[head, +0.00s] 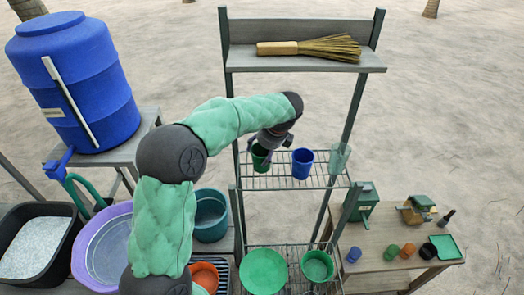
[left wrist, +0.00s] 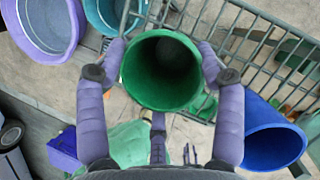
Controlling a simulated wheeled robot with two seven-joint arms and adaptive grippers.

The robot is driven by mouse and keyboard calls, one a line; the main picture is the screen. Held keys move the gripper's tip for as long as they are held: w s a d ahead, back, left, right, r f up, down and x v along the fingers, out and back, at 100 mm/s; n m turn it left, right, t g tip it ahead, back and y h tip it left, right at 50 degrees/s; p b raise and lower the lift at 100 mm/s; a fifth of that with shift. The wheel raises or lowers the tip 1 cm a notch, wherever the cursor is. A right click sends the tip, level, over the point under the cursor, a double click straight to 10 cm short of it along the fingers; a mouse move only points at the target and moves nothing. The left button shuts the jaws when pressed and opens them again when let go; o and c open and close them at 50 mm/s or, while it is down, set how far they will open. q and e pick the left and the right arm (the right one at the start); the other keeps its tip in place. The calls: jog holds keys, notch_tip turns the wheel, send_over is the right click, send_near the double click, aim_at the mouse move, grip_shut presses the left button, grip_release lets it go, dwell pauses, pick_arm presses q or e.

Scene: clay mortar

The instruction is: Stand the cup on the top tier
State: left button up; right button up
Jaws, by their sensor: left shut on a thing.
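My left gripper (head: 264,147) is shut on a green cup (head: 260,160) at the left end of the upper wire tier (head: 285,184). In the left wrist view the green cup (left wrist: 162,72) shows its open mouth, with purple fingers on both sides. I cannot tell whether its base touches the wires. A blue cup (head: 302,164) stands right of it on that tier and also shows in the wrist view (left wrist: 262,138). A pale green see-through cup (head: 339,158) is at the tier's right end. My right gripper is not in view.
A grey shelf (head: 300,62) above holds a brush (head: 318,47). The lower wire tier holds a green plate (head: 263,271) and a green cup (head: 317,265). A blue barrel (head: 75,80) stands left; a wooden table (head: 395,238) with small items stands right.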

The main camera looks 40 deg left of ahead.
pick_arm(q)
jog(key=o, duration=1.3)
jog(key=shift+c, duration=0.2)
jog(key=d+r, duration=0.2)
jog(key=d, duration=0.5)
jog(key=d+r, duration=0.2)
jog(key=d, duration=0.5)
jog(key=shift+s+r, duration=0.25)
jog(key=shift+r, duration=0.05)
jog(key=shift+a, duration=0.1)
